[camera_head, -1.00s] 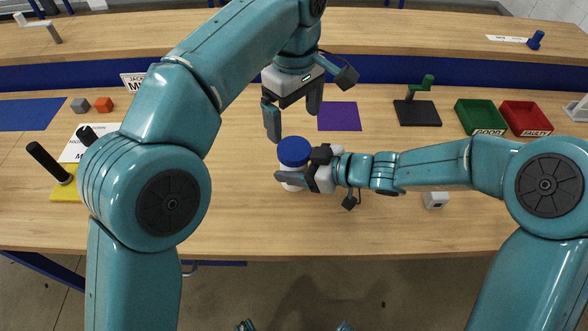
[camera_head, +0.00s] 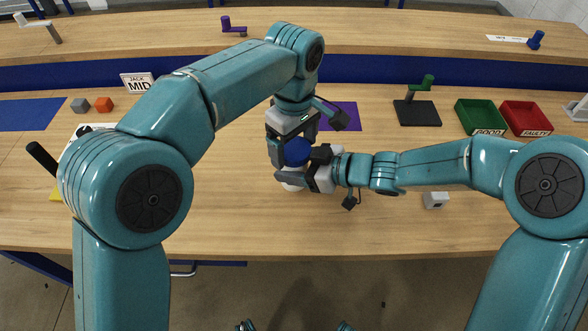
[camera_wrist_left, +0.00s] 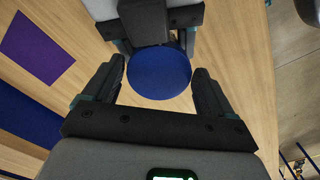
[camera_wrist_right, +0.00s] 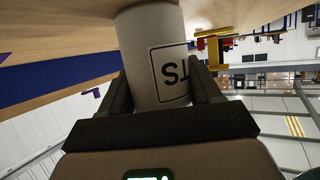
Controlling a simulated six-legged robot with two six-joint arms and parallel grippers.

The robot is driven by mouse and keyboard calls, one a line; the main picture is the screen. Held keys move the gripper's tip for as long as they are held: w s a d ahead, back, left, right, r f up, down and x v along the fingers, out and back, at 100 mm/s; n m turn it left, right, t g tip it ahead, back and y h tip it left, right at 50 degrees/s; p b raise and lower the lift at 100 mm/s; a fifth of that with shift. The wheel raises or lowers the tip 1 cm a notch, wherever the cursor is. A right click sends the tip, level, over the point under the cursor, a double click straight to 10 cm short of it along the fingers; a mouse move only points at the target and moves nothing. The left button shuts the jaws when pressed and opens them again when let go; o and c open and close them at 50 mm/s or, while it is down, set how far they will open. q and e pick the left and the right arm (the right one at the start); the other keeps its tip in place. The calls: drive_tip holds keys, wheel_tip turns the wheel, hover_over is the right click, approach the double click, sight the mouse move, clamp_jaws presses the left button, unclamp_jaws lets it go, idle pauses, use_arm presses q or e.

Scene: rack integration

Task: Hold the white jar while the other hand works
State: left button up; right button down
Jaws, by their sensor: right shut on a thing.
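The white jar (camera_wrist_right: 150,50) stands upright on the wooden table, and a black-printed label shows in the right wrist view. Its round blue lid (camera_head: 296,151) is on top and fills the middle of the left wrist view (camera_wrist_left: 159,72). My right gripper (camera_head: 291,178) is shut on the jar's body from the right side; its fingers flank the jar in the right wrist view. My left gripper (camera_head: 291,150) points down from above, with its open fingers on either side of the lid. In the left wrist view a gap shows between the fingers and the lid.
A purple mat (camera_head: 340,116) lies just behind the jar. A black stand with a green handle (camera_head: 418,112), a green bin (camera_head: 480,116) and a red bin (camera_head: 525,118) stand at the right.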

use_arm(q)
drive_tip(key=c, duration=0.8)
drive_tip(key=shift+o, duration=0.2)
drive_tip(key=m, duration=0.3)
drive_tip(key=o, duration=1.2)
drive_tip(key=shift+c, duration=0.2)
drive_tip(key=shift+r, duration=2.3)
